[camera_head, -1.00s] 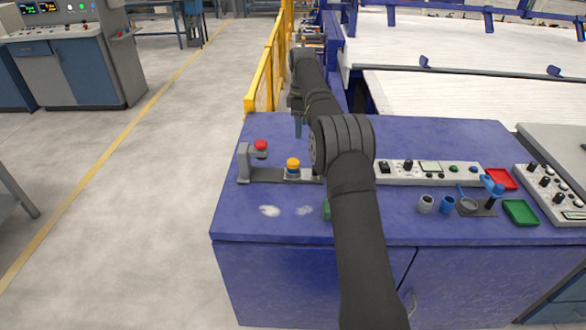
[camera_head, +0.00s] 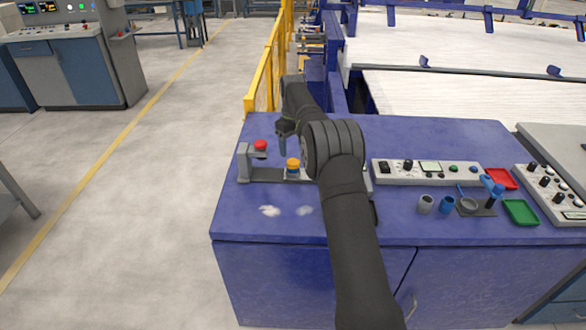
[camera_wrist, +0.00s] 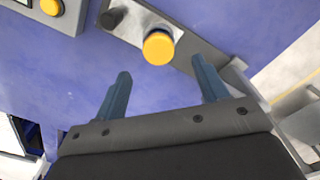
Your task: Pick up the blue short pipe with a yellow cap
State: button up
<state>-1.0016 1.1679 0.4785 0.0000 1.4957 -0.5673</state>
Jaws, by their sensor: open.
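A yellow round cap (camera_head: 293,163) stands on the grey fixture plate (camera_head: 268,175) at the left of the blue bench. My gripper (camera_head: 283,148) is open and empty, just above and behind the cap in the head view. In the wrist view, its blue-grey fingers (camera_wrist: 160,68) are apart, and the cap shows between and beyond their tips.
A grey upright with a red knob (camera_head: 260,145) rises left of the cap. A control panel (camera_head: 430,172), a grey pipe (camera_head: 425,204), a red tray (camera_head: 501,179) and a green tray (camera_head: 520,212) lie right. The bench's front left is clear apart from pale marks.

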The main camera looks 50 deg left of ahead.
aim_at(293, 161)
jog(key=shift+w+f, duration=0.1)
jog(key=shift+f, duration=3.85)
jog(key=c, duration=1.1)
